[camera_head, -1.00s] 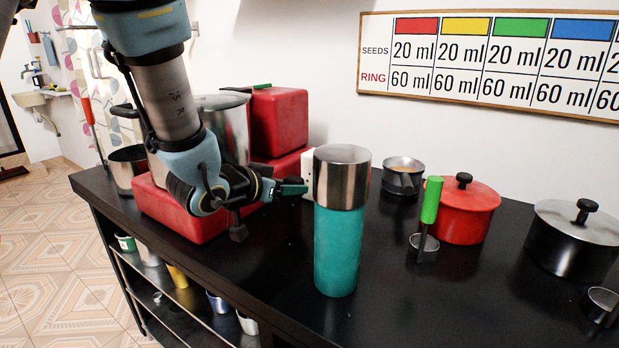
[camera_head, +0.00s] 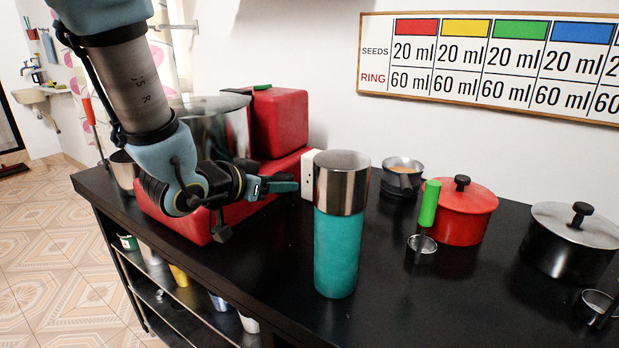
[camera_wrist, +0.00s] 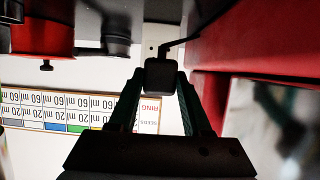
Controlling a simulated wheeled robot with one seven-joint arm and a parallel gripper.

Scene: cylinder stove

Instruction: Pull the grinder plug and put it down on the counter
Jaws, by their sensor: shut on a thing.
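The black grinder plug (camera_wrist: 161,76) is between my fingertips in the wrist view, with its cord running off toward the upper right. My gripper (camera_head: 284,186) is shut on it, just left of the white wall outlet (camera_head: 308,172). The outlet's face shows with small holes, and a gap seems to lie between it and my fingers. In the head view the plug is too small or hidden to make out. The red grinder body (camera_head: 278,122) stands behind my arm. The black counter (camera_head: 260,262) lies below, with bare room in front.
A teal cylinder with a steel top (camera_head: 337,235) stands close right of my gripper. Further right are a small pan (camera_head: 402,172), a green-handled scoop (camera_head: 428,205), a red pot (camera_head: 466,215) and a black pot (camera_head: 570,245). The counter's front edge runs below my arm.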

